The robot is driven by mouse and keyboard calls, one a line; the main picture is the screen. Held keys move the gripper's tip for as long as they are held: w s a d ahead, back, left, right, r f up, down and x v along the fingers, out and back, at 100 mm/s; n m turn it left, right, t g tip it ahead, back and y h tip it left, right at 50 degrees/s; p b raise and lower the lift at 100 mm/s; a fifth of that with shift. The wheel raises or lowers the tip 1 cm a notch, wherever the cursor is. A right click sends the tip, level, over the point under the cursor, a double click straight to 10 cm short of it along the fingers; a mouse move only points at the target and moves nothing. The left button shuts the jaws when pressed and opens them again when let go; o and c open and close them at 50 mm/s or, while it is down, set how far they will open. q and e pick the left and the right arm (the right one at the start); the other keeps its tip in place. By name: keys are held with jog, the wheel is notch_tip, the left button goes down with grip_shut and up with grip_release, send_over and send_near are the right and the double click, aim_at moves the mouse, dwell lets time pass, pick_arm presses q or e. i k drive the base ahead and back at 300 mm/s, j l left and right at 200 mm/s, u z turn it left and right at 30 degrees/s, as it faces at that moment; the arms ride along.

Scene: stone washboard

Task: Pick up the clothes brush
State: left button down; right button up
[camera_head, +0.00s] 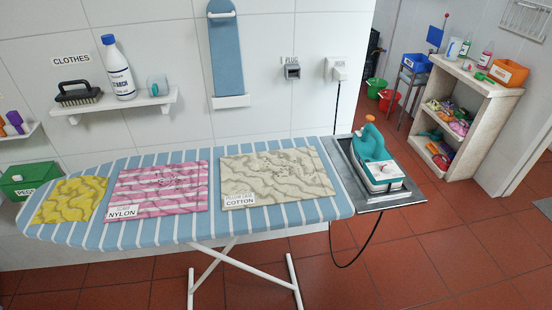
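The clothes brush (79,94) has a black handle and body with pale bristles facing down. A white starch bottle with a blue cap (119,70) stands just right of the brush. A clear cup with something blue in it (157,86) stands at the shelf's right end. Neither of my grippers shows in the head view.
A striped ironing board (150,232) stands in front of the wall, below the shelf. Yellow (70,200), pink (158,190) and beige cloths (275,176) lie on it. A teal iron (376,160) with a cord is at its right end. Shelving (465,70) stands at far right.

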aim_at(71, 98)
jog(key=u, duration=1.35)
